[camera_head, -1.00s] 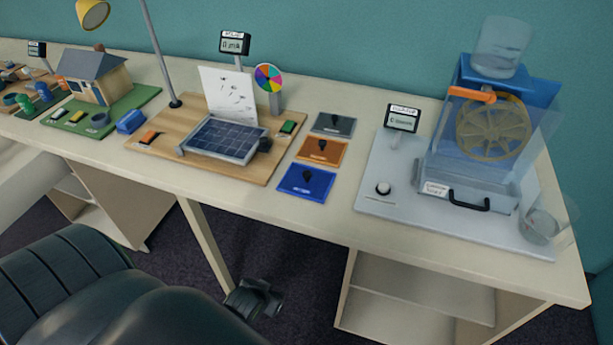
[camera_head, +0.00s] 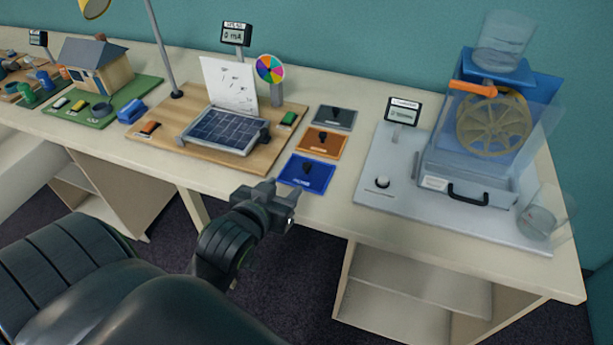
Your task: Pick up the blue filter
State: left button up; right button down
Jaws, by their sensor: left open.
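The blue filter (camera_head: 318,179) is a flat blue square with a dark knob on top and a small label. It lies on the pale table, nearest the front edge in a row of three filters. The orange filter (camera_head: 322,142) and the grey filter (camera_head: 334,117) lie behind it. My left gripper (camera_head: 283,190) is open and empty at the table's front edge, just left of and in front of the blue filter. It does not visibly hold anything. My right gripper is not in view.
Left of the filters, a wooden board (camera_head: 165,157) carries a solar panel (camera_head: 222,131), a lamp pole and a colour wheel (camera_head: 270,68). To the right, a grey base (camera_head: 370,197) carries a water-wheel box and a clear cup (camera_head: 540,220). Bare table lies in front of the filters.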

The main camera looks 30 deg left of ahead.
pick_arm(q)
send_near(306, 166)
jog(key=x, duration=0.5)
jog(key=shift+w+d+r, duration=0.1)
jog(key=shift+w, duration=0.15)
jog(key=shift+x, duration=2.65)
jog(key=shift+s, duration=0.1)
jog(key=shift+c, duration=0.2)
grip_shut()
